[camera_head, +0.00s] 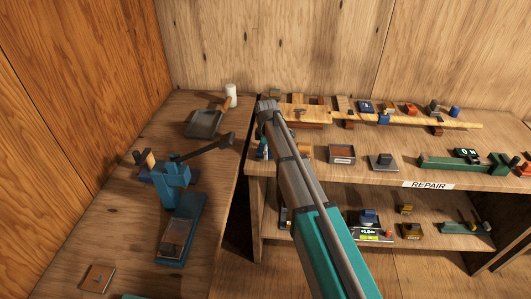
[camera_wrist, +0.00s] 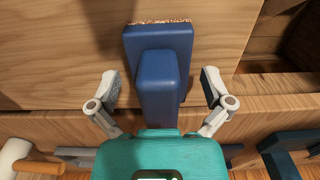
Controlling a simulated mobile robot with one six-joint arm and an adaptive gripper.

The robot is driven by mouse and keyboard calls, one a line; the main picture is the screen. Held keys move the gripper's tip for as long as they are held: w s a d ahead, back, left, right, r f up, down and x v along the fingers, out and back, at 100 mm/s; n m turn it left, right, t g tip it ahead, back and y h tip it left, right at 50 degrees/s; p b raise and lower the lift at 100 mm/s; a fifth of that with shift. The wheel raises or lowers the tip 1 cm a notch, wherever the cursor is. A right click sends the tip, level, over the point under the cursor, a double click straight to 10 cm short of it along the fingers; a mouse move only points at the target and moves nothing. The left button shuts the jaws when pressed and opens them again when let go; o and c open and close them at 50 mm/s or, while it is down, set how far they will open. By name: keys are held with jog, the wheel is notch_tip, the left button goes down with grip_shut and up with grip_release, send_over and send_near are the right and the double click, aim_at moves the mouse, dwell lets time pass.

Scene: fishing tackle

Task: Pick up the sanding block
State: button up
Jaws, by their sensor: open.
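A blue block with a raised blue grip and a rough, orange-speckled far edge, which looks like the sanding block (camera_wrist: 158,38), lies on a wooden surface in the wrist view. My gripper (camera_wrist: 160,84) is open. Its grey fingers stand on either side of the blue grip, with a visible gap on both sides. The near end of the grip is hidden by my teal gripper body. In the head view my arm covers most of the gripper area at the left end of the shelf, and I cannot make out the block clearly there.
In the head view, the left bench (camera_head: 215,165) holds a blue vise (camera_head: 172,182) and a dark pan-like tool (camera_head: 204,123). The REPAIR shelf (camera_head: 345,178) to the right carries small trays, blocks and a long wooden rod (camera_head: 400,118). A lower shelf holds several small items.

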jog(key=c, duration=1.1)
jog(key=shift+c, duration=0.2)
jog(key=shift+r, duration=0.2)
jog(key=shift+r+p, duration=0.75)
jog(key=shift+p, duration=0.2)
jog(key=s+d+r+p, duration=0.3)
jog(key=s+r+p, duration=0.8)
jog(key=s, duration=0.2)
jog(key=shift+s, duration=0.35)
